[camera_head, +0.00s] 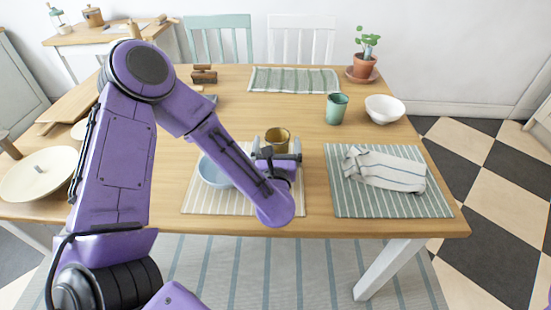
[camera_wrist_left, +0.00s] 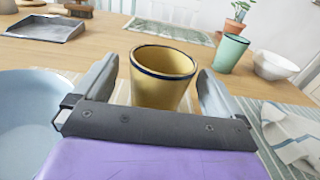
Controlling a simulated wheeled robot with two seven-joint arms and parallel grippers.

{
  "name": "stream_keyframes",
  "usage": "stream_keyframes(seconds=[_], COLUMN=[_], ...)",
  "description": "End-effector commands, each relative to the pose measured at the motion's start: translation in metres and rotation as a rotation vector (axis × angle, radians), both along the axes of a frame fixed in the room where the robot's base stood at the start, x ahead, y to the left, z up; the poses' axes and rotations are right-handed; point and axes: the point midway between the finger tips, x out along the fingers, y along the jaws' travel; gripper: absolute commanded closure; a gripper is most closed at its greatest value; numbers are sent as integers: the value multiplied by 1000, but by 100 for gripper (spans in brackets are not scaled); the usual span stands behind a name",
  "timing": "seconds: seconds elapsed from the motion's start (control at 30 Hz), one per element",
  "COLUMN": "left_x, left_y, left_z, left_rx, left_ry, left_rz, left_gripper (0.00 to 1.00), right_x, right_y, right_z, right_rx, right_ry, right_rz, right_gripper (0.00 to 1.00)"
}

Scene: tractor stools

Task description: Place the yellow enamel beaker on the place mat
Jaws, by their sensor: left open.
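The yellow enamel beaker (camera_head: 278,138) with a dark blue rim stands upright near the back right of a beige striped place mat (camera_head: 199,203). Its base is hidden, so I cannot tell whether it rests on the mat or the bare table. My left gripper (camera_head: 276,146) is open, with one finger on either side of the beaker. In the left wrist view the beaker (camera_wrist_left: 163,72) sits between the open fingers, and the gripper body covers its lower part. My right gripper is not in view.
A light blue bowl (camera_head: 213,173) sits left of my left gripper. A green striped mat (camera_head: 388,207) with a folded cloth (camera_head: 385,170) lies at right. A green cup (camera_head: 337,106), white bowl (camera_head: 384,109) and potted plant (camera_head: 364,66) stand behind.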

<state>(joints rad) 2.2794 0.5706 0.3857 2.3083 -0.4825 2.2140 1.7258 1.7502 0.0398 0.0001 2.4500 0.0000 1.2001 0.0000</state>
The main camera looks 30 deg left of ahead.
Motion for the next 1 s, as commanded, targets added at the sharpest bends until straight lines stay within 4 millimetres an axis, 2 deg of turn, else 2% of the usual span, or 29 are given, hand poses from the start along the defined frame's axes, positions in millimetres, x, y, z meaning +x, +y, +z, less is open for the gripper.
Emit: stream_keyframes(seconds=[0.03, 0.2, 0.4, 1.0], left_x=[-11, -48, -71, -74], left_y=[-9, -31, -44, -45], left_z=[-3, -3, 1, 4], left_rx=[2, 4, 2, 1], left_ry=[0, 0, 0, -1], left_rz=[-7, -7, -2, 0], left_gripper=[1, 1, 1, 1], right_x=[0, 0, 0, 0], right_y=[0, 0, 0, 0], right_z=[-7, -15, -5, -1], right_rx=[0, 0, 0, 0], right_ry=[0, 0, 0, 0], right_rz=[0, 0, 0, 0], right_gripper=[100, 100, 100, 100])
